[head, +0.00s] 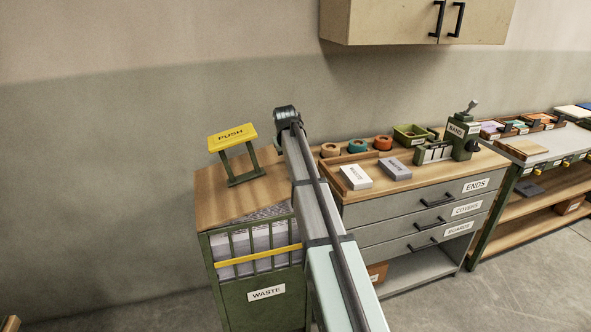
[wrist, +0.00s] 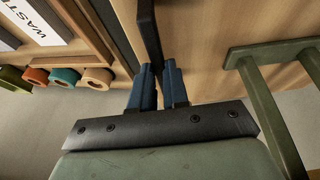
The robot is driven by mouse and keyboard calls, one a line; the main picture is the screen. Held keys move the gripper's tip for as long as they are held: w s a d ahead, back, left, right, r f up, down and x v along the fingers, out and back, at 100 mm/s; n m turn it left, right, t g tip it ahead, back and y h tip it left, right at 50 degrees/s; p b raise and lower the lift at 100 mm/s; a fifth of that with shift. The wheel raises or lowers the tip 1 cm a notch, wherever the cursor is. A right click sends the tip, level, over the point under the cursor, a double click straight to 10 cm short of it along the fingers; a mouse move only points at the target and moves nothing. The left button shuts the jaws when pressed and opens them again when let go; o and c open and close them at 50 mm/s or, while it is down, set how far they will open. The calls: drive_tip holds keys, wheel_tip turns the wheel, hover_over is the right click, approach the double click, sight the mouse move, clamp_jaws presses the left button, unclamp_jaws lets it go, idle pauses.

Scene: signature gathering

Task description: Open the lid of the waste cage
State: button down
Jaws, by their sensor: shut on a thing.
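The waste cage (head: 262,292) stands left of the drawer cabinet, green with a slatted front, a yellow bar and a WASTE label. Its wooden lid (head: 225,195) covers the top; it also shows in the wrist view (wrist: 205,40). Grey and white waste (head: 262,236) shows between the lid's front edge and the slats; I cannot tell how far the lid is raised. My gripper (wrist: 158,75) has blue fingers shut on a black handle (wrist: 148,30) by the lid. In the head view my arm hides the gripper and handle.
A yellow PUSH plate (head: 233,137) stands on a green frame at the lid's back; the frame is close right of my gripper in the wrist view (wrist: 262,90). The drawer cabinet (head: 415,210), with tape rolls and boxes, stands close right. A wall cupboard (head: 395,20) hangs above.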

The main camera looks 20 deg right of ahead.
drive_tip(key=a+r+n+h, duration=0.2)
drive_tip(key=a+r+h, duration=0.6)
drive_tip(key=a+r, duration=1.15)
drive_tip(key=a+r+n+t+h, duration=0.2)
drive_tip(key=a+h, duration=0.5)
drive_tip(key=a, duration=2)
drive_tip(key=shift+a+n+t, duration=0.3)
drive_tip(key=shift+t, duration=0.2)
drive_tip(key=shift+r, duration=0.1)
drive_tip(key=c, duration=1.1)
unclamp_jaws()
